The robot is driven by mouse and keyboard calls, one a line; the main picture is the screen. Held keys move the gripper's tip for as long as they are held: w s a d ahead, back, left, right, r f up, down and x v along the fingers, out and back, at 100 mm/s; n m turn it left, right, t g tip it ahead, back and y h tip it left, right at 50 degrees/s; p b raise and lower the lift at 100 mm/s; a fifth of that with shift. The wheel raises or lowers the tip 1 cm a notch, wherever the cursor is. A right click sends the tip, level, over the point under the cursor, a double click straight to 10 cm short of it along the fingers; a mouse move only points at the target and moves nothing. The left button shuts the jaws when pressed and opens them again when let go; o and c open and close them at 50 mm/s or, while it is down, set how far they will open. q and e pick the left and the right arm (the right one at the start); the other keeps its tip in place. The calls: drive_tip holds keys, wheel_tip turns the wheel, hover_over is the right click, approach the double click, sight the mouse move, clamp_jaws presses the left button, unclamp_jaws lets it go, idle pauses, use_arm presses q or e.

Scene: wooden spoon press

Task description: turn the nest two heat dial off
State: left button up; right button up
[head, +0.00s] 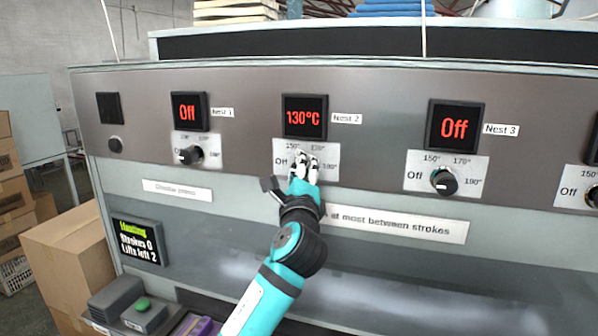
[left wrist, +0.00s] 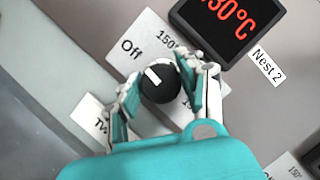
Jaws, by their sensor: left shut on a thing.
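The nest two heat dial (left wrist: 160,84) is a round black knob with a white mark on its plate, under a display (head: 305,117) reading 130°C in red. In the left wrist view its mark points to the upper left, roughly toward the word Off (left wrist: 131,48). In the head view my gripper hides the knob. My left gripper (head: 305,163) is on the dial, its fingers shut on the knob from both sides, as the left wrist view (left wrist: 155,90) also shows. My right gripper is in neither view.
The nest one dial (head: 191,154) and nest three dial (head: 444,181) flank it, both displays reading Off. A status screen (head: 139,241) at lower left reads Heating, Strokes 0. A green button (head: 142,304) sits below. Cardboard boxes (head: 75,255) stand left of the press.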

use_arm(q)
drive_tip(key=shift+n, duration=0.7)
drive_tip(key=shift+r, duration=0.1)
drive_tip(key=o, duration=1.1)
drive_tip(key=shift+o, duration=0.2)
drive_tip(key=v, duration=1.2)
drive_tip(key=shift+d, duration=0.15)
